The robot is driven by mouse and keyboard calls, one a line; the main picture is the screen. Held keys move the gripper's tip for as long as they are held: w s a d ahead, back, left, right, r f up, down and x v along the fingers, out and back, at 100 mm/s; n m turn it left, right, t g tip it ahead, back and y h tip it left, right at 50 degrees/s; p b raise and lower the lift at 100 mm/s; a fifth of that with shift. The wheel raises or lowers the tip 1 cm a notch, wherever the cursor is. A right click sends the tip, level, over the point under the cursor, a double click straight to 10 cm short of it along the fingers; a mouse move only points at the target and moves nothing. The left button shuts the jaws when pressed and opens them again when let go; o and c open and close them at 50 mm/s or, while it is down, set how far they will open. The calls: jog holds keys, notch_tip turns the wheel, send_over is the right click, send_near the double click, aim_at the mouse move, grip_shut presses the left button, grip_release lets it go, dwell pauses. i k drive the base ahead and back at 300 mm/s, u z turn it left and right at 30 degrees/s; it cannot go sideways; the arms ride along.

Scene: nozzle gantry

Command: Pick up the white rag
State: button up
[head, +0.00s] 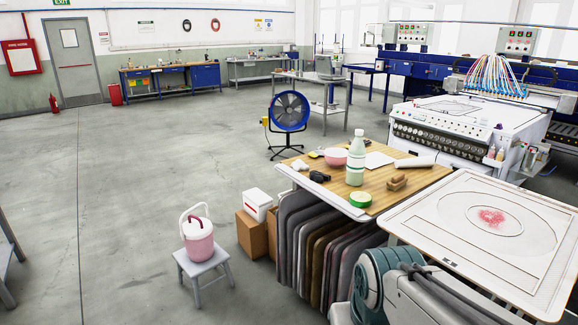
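A small crumpled white thing, which looks like the white rag (299,165), lies at the left back edge of the wooden tabletop (330,190). It sits just behind a small black object (319,177). A flat white sheet (377,160) lies farther right on the same top; I cannot tell whether it is cloth or paper. Teal and grey parts of my arm show at the bottom, right of the centre. My gripper is not in view, so its state and its distance from the rag are not shown.
The tabletop also holds a pink bowl (336,157), a white bottle (356,160), a green round tin (360,199), a brown brush-like block (397,183) and a white roll (413,162). A stool with a pink jug (198,238) stands left. The floor at left is open.

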aim_at(298, 165)
jog(key=u, duration=0.6)
jog(key=i, duration=1.2)
jog(key=u, duration=0.4)
jog(key=i, duration=1.4)
jog(key=z, duration=1.4)
jog(key=i, duration=0.95)
jog(key=z, duration=1)
